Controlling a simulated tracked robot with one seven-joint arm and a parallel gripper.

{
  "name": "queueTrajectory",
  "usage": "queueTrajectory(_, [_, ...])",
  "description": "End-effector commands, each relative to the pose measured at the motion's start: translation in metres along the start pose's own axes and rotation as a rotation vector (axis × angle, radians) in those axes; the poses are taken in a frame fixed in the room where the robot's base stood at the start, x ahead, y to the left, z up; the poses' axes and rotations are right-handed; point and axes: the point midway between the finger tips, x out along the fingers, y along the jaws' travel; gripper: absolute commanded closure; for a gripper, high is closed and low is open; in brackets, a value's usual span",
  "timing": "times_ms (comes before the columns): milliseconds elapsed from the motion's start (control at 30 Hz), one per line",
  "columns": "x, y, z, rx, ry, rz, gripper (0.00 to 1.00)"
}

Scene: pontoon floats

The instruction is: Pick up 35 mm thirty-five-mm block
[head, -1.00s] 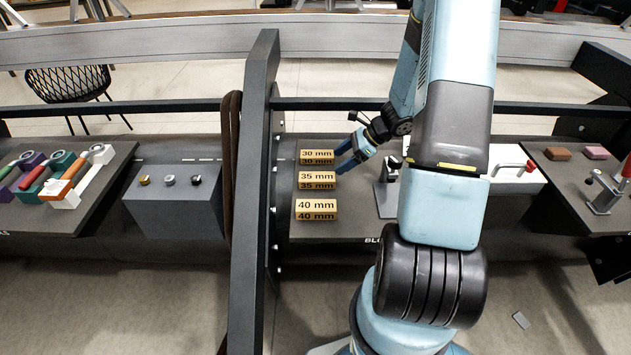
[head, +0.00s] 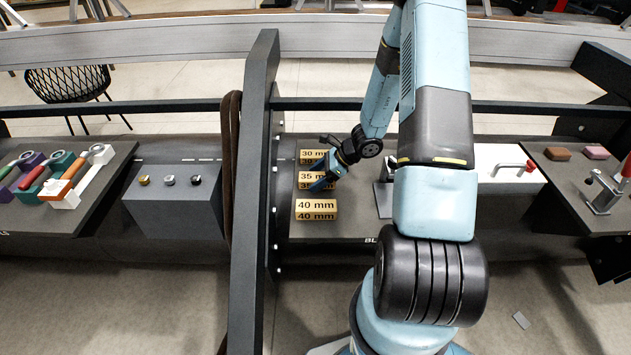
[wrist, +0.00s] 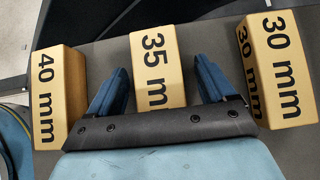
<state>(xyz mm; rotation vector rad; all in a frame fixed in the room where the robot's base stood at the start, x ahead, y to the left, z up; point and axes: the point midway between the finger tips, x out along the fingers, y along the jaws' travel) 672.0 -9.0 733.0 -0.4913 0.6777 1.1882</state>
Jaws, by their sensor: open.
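The 35 mm block (head: 313,177) is a tan wooden block with black lettering, the middle one of a row on the dark grey board. In the wrist view the 35 mm block (wrist: 157,66) lies between the two blue fingers of my gripper (wrist: 160,88), with a gap on each side. The gripper is open. In the head view my gripper (head: 324,180) is at the right part of this block and covers some of it. The near end of the block is hidden by the gripper body in the wrist view.
The 40 mm block (head: 316,204) is on one side and the 30 mm block (head: 310,154) on the other. In the wrist view the 30 mm block (wrist: 283,70) is close to the right finger; the 40 mm block (wrist: 58,95) is left. A dark upright beam (head: 256,160) stands left of the row.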

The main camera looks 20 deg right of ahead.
Motion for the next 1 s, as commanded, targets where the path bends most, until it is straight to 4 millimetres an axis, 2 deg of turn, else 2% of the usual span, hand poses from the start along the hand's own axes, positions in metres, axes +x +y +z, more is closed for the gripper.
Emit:
queueTrajectory(233, [0.0011, -0.0001, 0.0003, 0.000, 0.000, -0.001, 0.18])
queueTrajectory(833, [0.0012, 0.0001, 0.0006, 0.000, 0.000, 0.000, 0.75])
queueTrajectory(1000, [0.0012, 0.0001, 0.0007, 0.000, 0.000, 0.000, 0.76])
